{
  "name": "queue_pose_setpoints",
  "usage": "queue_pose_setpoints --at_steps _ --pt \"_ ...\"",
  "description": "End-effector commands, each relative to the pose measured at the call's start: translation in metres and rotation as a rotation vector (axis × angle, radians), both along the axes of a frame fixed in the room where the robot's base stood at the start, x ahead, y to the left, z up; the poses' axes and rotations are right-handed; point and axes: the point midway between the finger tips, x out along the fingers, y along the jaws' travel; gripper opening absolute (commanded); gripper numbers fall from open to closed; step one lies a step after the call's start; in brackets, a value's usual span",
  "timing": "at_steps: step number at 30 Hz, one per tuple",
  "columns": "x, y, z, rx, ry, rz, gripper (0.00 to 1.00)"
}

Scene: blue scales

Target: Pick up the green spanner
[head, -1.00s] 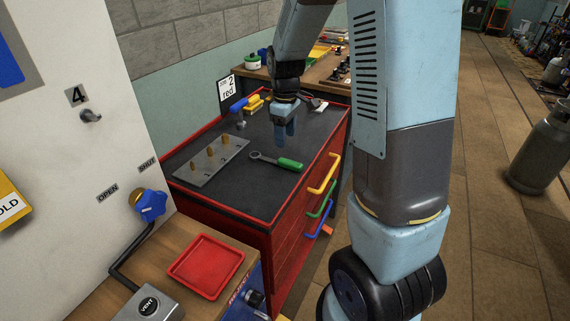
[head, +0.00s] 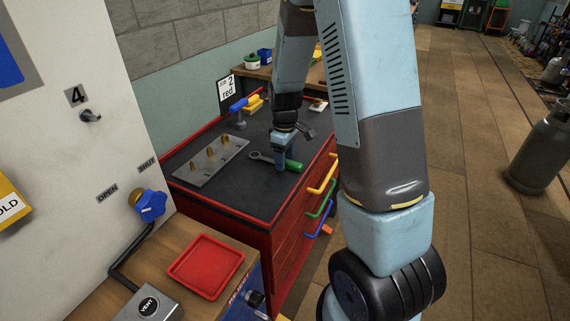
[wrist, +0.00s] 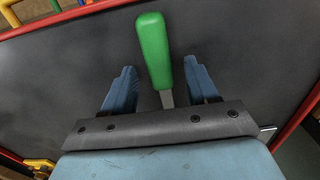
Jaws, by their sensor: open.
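The green spanner, with a grey metal head (head: 257,155) and a green handle (head: 294,166), lies on the dark top of the red tool cabinet (head: 240,189). My gripper (head: 281,163) is over the middle of the spanner in the head view and hides part of it. In the wrist view, my gripper (wrist: 160,92) is open, with one blue finger on each side of the spanner. The green handle (wrist: 154,50) extends beyond the fingertips, and a short piece of metal shank shows between the fingers. The spanner's head is hidden there by the gripper body.
A grey plate with several brass pegs (head: 211,163) lies left of the spanner. A red tray (head: 206,265) sits on the wooden bench in front. Cabinet top around the spanner is clear.

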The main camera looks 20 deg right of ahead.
Motion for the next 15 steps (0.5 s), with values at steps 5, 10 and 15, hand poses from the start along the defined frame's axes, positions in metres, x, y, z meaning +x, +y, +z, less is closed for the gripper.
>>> queue_pose_setpoints --at_steps 5,10,15 --pt "0.0 0.0001 0.0001 0.0 0.0 0.0 0.58" --pt "0.0 0.0001 0.0002 0.0 0.0 0.001 0.41" --pt "0.0 0.0003 0.0002 0.0 0.0 0.001 0.25"
